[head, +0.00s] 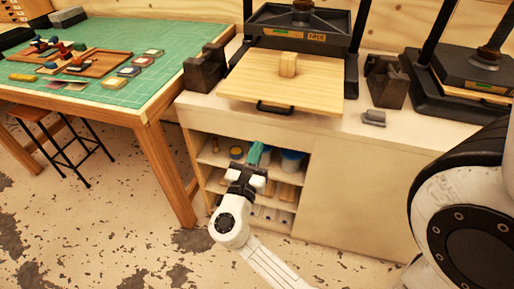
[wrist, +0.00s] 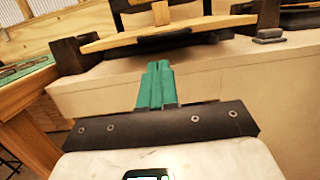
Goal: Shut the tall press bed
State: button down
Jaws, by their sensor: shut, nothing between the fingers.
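The tall press (head: 300,22) stands on the cabinet top, with a yellow label on its dark head. Its bed (head: 310,87) is a pale wooden board that sticks out from under the head toward me. A small wooden block (head: 288,65) sits on the board, and a dark handle (head: 273,108) is at its front edge. In the wrist view the bed (wrist: 112,41) shows edge-on beyond my fingers, with the handle (wrist: 165,31) below it. My gripper (head: 257,149) has green fingers, shut and empty. It is in front of the cabinet, below the bed and apart from the handle.
A second, lower press (head: 470,65) stands at the right. Dark blocks (head: 204,70) and (head: 386,80) flank the bed, and a small grey block (head: 373,118) lies near the front edge. Open shelves (head: 235,175) are behind my gripper. A green-topped table (head: 120,85) and stool stand left.

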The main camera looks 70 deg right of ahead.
aim_at(283, 82)
jog(key=p+x, duration=0.1)
jog(key=x, duration=1)
jog(key=shift+d+p, duration=0.15)
jog(key=shift+p, duration=0.25)
jog(key=f+b+x, duration=0.1)
jog(key=b+x, duration=0.1)
jog(key=x, duration=0.4)
jog(key=f+b+x, duration=0.1)
jog(key=b+x, duration=0.2)
jog(key=x, duration=0.4)
jog(key=f+b+x, duration=0.2)
jog(key=b+x, duration=0.1)
jog(key=x, duration=0.4)
jog(key=shift+w+d+f, duration=0.1)
jog(key=shift+d, duration=0.35)
jog(key=shift+b+x, duration=0.55)
jog(key=shift+x, duration=0.25)
jog(key=shift+f, duration=0.15)
